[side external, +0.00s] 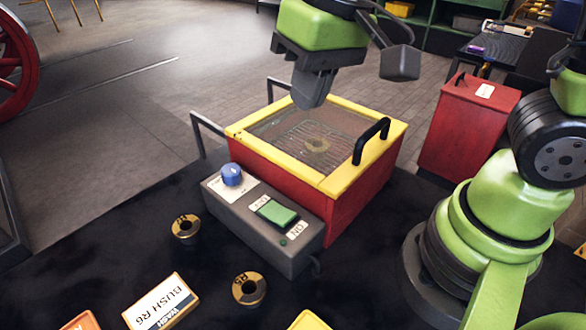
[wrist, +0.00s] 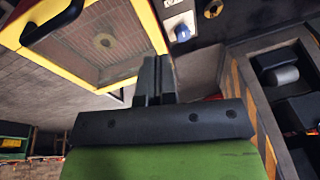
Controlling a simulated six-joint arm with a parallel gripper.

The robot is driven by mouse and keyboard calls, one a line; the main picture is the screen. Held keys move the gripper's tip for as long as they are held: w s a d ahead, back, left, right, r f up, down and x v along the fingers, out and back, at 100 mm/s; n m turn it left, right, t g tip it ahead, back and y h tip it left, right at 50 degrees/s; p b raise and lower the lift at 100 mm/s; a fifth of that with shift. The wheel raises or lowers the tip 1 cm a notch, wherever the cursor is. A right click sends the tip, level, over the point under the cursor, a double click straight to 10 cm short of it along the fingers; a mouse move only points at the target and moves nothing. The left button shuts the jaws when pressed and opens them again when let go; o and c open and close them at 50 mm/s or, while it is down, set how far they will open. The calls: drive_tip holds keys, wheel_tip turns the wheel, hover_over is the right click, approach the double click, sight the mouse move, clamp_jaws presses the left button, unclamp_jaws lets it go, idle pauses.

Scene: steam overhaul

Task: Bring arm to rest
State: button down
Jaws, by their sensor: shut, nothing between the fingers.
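My gripper (side external: 312,88) is shut and empty, and it hangs above the far part of the washer box in the side view. In the wrist view my gripper (wrist: 154,62) also shows, with its fingers together. The red box (side external: 350,205) has a yellow-framed clear lid (side external: 345,184), which is closed. The box has a black handle (side external: 371,141) on the lid. My arm's base stands at the right.
A grey control panel (side external: 262,222) with a blue knob (side external: 231,174) and a green switch (side external: 277,212) fronts the box. Two bushes (side external: 186,228) (side external: 249,289) and a "BUSH R6" card box (side external: 161,303) lie on the dark table. A red cabinet (side external: 465,125) stands behind, right.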

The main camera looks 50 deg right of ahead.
drive_tip(key=s+d+r+m+t, duration=0.2)
drive_tip(key=s+d+r+t, duration=0.2)
drive_tip(key=s, duration=0.6)
wheel_tip(320, 180, up, 3)
drive_tip(key=shift+d+f+t+y, duration=0.2)
drive_tip(key=shift+d+t+y, duration=0.15)
drive_tip(key=shift+d, duration=0.3)
